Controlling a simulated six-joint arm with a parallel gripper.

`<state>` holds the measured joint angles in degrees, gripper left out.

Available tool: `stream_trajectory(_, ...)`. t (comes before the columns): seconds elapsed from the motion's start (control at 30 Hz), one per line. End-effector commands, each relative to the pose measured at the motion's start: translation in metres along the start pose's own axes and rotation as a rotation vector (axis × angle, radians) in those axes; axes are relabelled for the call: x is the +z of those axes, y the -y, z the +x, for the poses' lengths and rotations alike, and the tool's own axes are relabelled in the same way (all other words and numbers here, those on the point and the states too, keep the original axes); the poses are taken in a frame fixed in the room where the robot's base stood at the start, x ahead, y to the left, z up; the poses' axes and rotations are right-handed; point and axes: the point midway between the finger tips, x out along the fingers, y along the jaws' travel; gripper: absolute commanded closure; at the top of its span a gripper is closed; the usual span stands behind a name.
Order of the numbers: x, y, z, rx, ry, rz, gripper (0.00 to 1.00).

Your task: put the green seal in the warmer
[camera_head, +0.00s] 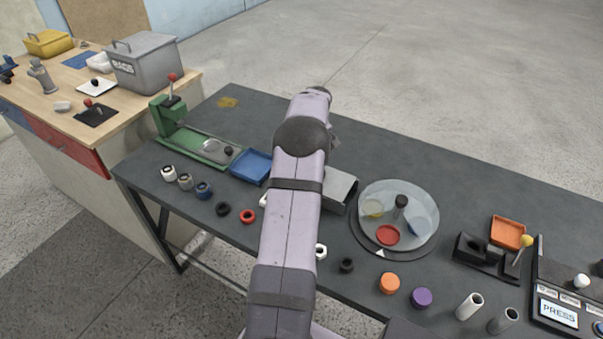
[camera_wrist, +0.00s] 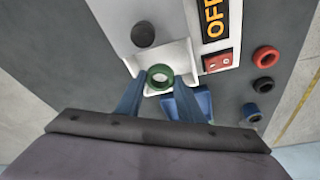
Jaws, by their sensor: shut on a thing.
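The green seal (camera_wrist: 160,76) is a small ring between the tips of my gripper (camera_wrist: 160,86) in the wrist view. My gripper is shut on it. The warmer (camera_wrist: 118,25) is a pale box with a dark round knob, a yellow OFF label and a red switch (camera_wrist: 217,60). The seal shows in front of a white recessed part of the warmer; whether it touches that part I cannot tell. In the head view the warmer (camera_head: 340,188) is partly hidden behind my arm, and my gripper and the seal are hidden.
A blue tray (camera_head: 250,166) lies left of my arm. Black (camera_head: 222,209) and red (camera_head: 248,216) rings lie at the table's front. A turntable (camera_head: 425,240) with coloured discs stands right of the warmer. A green lever press (camera_head: 168,115) stands at the left.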

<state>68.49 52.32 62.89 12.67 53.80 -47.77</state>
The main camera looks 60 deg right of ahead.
Motion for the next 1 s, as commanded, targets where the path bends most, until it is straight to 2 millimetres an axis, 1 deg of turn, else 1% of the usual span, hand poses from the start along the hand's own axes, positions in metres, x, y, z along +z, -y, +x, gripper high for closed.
stream_trajectory(0.1,0.004,0.001,0.014,-0.002,0.001,0.002,0.9)
stream_trajectory(0.2,0.006,0.0,0.021,0.0,-0.001,0.001,0.9)
stream_trajectory(0.47,0.008,0.001,0.028,-0.001,0.0,0.001,0.9)
stream_trajectory(0.73,0.016,0.001,0.056,-0.001,0.002,0.001,0.9)
stream_trajectory(0.83,0.016,0.0,0.059,0.001,-0.001,0.0,0.9)
stream_trajectory(1.0,0.016,0.0,0.06,0.001,-0.002,0.0,0.9)
